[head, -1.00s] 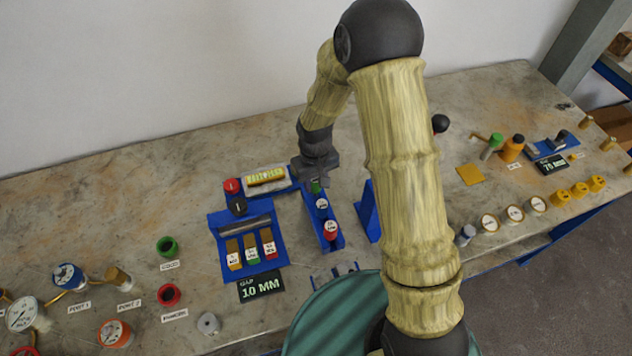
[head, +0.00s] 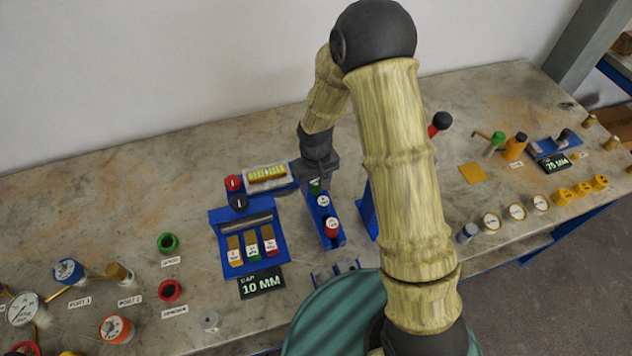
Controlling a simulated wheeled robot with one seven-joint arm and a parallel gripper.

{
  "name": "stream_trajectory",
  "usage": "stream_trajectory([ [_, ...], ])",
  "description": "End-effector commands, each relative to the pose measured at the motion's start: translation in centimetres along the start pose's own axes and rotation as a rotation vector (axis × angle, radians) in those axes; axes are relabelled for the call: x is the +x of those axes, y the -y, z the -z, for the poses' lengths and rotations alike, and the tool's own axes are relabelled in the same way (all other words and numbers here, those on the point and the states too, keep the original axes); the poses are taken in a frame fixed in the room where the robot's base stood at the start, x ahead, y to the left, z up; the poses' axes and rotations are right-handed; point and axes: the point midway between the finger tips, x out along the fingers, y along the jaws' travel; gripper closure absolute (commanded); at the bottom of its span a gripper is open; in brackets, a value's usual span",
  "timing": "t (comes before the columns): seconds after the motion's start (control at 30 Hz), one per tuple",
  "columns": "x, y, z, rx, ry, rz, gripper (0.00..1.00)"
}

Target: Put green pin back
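The green pin (head: 315,187) stands at the far end of a narrow blue rack (head: 337,239), behind a blue and white-topped pin (head: 323,202) and a red pin (head: 332,226). Only a small part of the green pin shows. My gripper (head: 318,176) is directly over the far end of the rack, pointing down, right at the top of the green pin. Its fingertips are small and dark here, and I cannot tell whether they are closed on the pin.
A blue tray with a yellow vial (head: 267,173) lies just left of my gripper, with red (head: 233,183) and black (head: 238,203) knobs beside it. A blue block holder (head: 216,232) stands front left. A blue wedge stand (head: 367,213) is close on the right.

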Motion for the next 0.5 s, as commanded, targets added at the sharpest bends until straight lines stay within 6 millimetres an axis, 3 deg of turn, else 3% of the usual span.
stream_trajectory([
  [0.27,-0.8,0.1,0.0,-0.002,-0.001,0.000,0.48],
  [0.5,-3.9,0.0,0.1,0.000,-0.006,-0.001,0.48],
])
